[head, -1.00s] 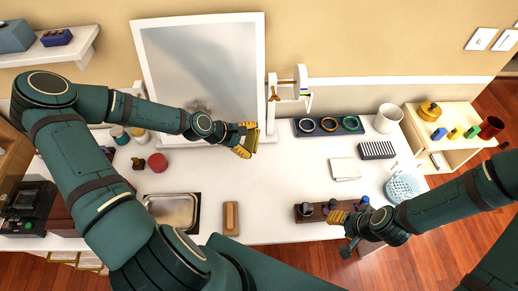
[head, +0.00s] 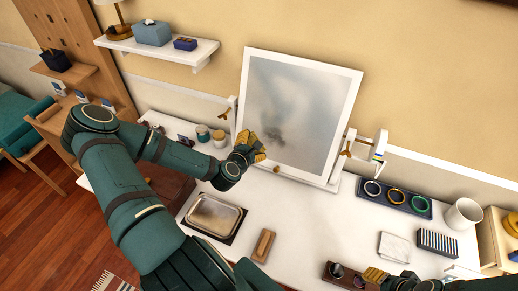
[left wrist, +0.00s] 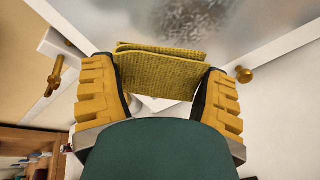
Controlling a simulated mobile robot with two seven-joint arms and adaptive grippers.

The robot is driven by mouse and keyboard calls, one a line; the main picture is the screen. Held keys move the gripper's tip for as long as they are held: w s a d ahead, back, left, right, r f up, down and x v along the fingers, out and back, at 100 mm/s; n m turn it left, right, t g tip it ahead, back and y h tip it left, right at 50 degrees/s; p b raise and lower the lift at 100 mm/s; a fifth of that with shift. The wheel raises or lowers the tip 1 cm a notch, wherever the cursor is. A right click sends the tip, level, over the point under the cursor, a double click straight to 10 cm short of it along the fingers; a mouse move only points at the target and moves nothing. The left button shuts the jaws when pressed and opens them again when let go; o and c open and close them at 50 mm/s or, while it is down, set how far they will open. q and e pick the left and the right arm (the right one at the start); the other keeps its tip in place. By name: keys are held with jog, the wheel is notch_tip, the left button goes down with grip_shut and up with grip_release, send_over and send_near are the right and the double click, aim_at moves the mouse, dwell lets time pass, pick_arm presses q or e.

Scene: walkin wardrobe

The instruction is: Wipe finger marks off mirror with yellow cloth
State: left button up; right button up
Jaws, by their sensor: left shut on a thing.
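The mirror (head: 297,112) stands tilted in a white frame at the back of the white table. A dark smudge of marks (head: 272,136) shows on the lower left of its glass, and it also shows in the left wrist view (left wrist: 200,18). My left gripper (head: 252,147) is at the mirror's lower left edge. In the left wrist view it is shut on the folded yellow cloth (left wrist: 158,72), which lies just before the glass; I cannot tell if they touch. My right gripper (head: 375,277) is at the bottom edge, near a dark wooden stand; its fingers are partly cut off.
A metal tray (head: 214,215) and a wooden brush-like block (head: 263,245) lie on the table's front part. A ring tray (head: 396,198), a white cup (head: 463,215) and a striped box (head: 437,242) stand right. Small jars (head: 211,136) stand left of the mirror.

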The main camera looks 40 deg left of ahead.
aim_at(293, 144)
pick_arm(q)
jog(key=shift+b+x, duration=0.9)
jog(key=shift+x, duration=1.85)
jog(key=shift+b+x, duration=0.35)
jog(key=shift+x, duration=0.55)
jog(key=shift+d, duration=0.1)
jog(key=shift+w+d, duration=0.25)
jog(key=shift+d, duration=0.7)
jog(key=shift+w+d, duration=0.3)
jog(key=shift+d, duration=0.65)
jog(key=shift+d, duration=0.15)
jog(key=shift+w+d, duration=0.45)
jog(key=shift+d, duration=0.75)
jog(key=shift+w+d, duration=0.45)
jog(key=shift+d, duration=0.8)
jog(key=shift+w+d, duration=0.45)
jog(key=shift+d, duration=0.75)
jog(key=shift+s+a, duration=0.1)
jog(key=shift+a, duration=0.05)
